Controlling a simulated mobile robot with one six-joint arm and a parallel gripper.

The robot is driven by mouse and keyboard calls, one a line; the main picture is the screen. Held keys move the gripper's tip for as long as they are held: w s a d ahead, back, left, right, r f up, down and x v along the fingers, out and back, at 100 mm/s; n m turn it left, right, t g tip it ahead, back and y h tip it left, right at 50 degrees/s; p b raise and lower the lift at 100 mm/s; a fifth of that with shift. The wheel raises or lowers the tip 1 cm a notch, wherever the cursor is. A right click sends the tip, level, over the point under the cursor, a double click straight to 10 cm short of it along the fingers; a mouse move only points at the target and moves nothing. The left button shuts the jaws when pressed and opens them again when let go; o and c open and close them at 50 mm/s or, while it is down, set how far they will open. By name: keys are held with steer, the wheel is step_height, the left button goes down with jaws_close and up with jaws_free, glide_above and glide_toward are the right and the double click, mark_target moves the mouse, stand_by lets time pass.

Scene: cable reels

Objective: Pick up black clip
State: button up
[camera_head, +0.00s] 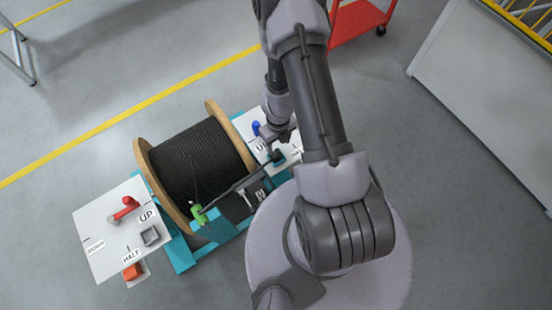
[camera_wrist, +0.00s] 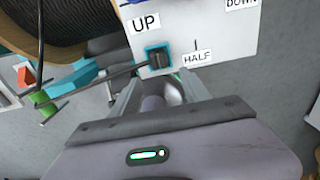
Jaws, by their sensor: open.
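The black clip (camera_wrist: 158,60) sits in a teal square holder (camera_wrist: 148,50) on the white panel, between the UP and HALF labels. In the head view the clip (camera_head: 278,156) shows small and dark, close to my wrist. A dark cable runs from the left up to the clip. My gripper (camera_wrist: 158,92) is open in the wrist view, its two fingers spread just below the clip in the picture. Nothing shows between the fingers but floor and a rounded grey part. In the head view my arm hides most of the gripper.
A wooden cable reel (camera_head: 196,160) stands on a teal frame (camera_head: 180,252). A green clamp (camera_head: 199,213) holds the cable near it. A second white panel (camera_head: 98,218) carries a red handle (camera_head: 125,208) and a grey holder (camera_head: 150,236). A blue handle (camera_head: 256,128) is near my wrist.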

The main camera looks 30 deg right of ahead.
mark_target(276, 153)
step_height(276, 153, down, 4)
steer(key=shift+r+b, duration=0.1)
steer(key=shift+b, duration=0.95)
steer(key=f+b, duration=0.2)
steer(key=f, duration=0.1)
steer(key=f+b, duration=0.1)
steer(key=f, duration=0.1)
steer(key=shift+w+f+b, duration=0.15)
steer(key=shift+w+b, duration=0.2)
steer(key=shift+w, duration=0.05)
steer(key=shift+r, duration=0.2)
jaws_close()
